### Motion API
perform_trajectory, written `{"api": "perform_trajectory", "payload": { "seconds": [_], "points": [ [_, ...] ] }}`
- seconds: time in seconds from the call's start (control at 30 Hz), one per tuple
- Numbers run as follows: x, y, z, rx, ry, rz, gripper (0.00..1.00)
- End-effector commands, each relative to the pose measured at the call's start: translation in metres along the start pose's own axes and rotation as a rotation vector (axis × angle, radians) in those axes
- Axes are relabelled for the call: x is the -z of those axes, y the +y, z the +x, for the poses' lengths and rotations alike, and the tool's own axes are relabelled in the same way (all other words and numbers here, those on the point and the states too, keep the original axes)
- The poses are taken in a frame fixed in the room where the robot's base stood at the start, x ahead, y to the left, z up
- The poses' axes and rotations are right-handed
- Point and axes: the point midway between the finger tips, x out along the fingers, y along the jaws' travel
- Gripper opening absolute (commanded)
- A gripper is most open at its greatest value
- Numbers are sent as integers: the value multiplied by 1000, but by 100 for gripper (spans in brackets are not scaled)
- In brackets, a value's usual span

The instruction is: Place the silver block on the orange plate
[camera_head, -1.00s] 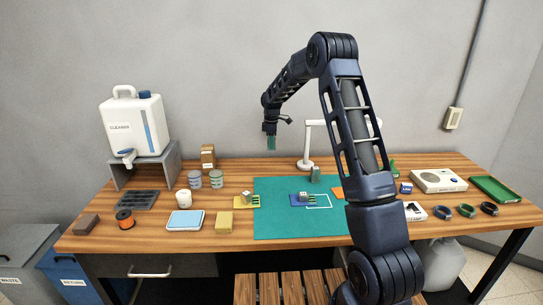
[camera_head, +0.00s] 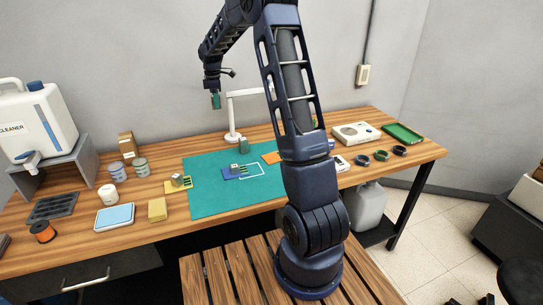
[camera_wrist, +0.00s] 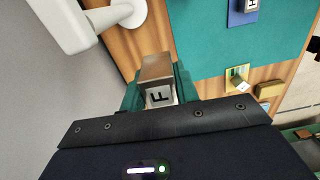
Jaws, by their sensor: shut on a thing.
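My gripper (camera_head: 215,101) is raised above the back of the table, left of the white lamp, with green fingertips pointing down. In the wrist view its green fingers (camera_wrist: 158,92) are shut on the silver block (camera_wrist: 157,70), which has a metallic side and a pale face marked F. The block cannot be made out in the head view. The orange plate (camera_head: 271,158) lies on the right part of the green mat, partly hidden by my arm. No block shows on its visible part.
A blue plate (camera_head: 229,174) and a yellow plate (camera_head: 176,187) each carry a block. The green mat (camera_head: 215,205) is clear at the front.

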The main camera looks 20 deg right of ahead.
Motion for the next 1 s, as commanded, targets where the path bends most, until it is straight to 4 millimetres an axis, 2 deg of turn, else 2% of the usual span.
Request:
{"api": "perform_trajectory", "payload": {
  "seconds": [0.03,0.2,0.5,0.6,0.73,0.87,1.0],
  "points": [
    [-22,-9,-3,0,0,3,2],
    [-84,-42,-6,-1,1,-11,2],
    [-175,-114,-5,-2,-1,-36,2],
    [-196,-136,-4,-1,-2,-42,2],
    [-213,-157,-2,-1,-4,-50,2],
    [-221,-168,1,0,-4,-55,2],
    [-224,-171,14,2,-4,-56,2]
  ]
}}
